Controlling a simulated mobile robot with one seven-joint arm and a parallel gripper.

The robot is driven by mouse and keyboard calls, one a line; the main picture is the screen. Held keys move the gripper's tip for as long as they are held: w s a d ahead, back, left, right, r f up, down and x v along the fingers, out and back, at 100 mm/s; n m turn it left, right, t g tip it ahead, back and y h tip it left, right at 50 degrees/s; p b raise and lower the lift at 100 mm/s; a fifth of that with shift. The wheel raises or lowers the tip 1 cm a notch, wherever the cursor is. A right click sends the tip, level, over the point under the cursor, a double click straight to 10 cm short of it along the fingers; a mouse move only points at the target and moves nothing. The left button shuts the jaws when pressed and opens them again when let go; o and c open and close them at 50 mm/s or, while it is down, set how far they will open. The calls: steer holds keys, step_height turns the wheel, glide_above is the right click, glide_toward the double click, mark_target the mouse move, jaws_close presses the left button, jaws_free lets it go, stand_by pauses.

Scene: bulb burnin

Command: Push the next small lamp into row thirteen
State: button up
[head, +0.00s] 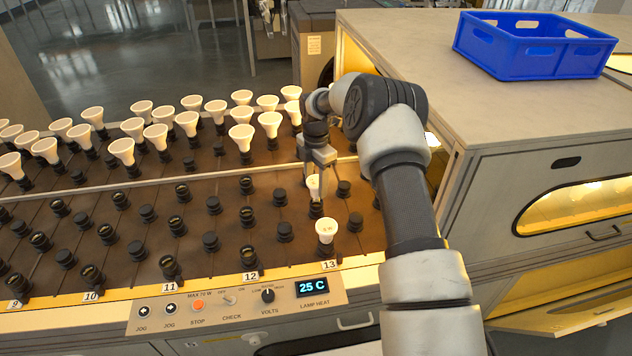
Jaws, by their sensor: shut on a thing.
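My gripper (315,172) points down over row thirteen, near the right end of the belt. It is shut on a small white lamp (313,186). That lamp is just above or at a black socket (316,210); I cannot tell whether its base is in the socket. A second small white lamp (326,229) stands upright in the front socket of row thirteen, behind the number 13 label (329,265). The fingers partly hide the held lamp.
Empty black sockets fill rows nine to twelve on the near belt (190,262). Large cream lamps (122,150) stand in several rows behind a rail. A control panel (240,300) reading 25 C runs along the front. A cabinet (420,45) with a blue crate (530,62) stands right.

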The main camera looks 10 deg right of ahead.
steer(key=shift+f+b, duration=0.85)
steer(key=shift+f, duration=0.6)
steer(key=o, duration=1.1)
steer(key=shift+r, duration=0.1)
steer(key=shift+o, duration=0.2)
step_height(320, 180, up, 17)
steer(key=p, duration=0.1)
steer(key=shift+r, duration=0.2)
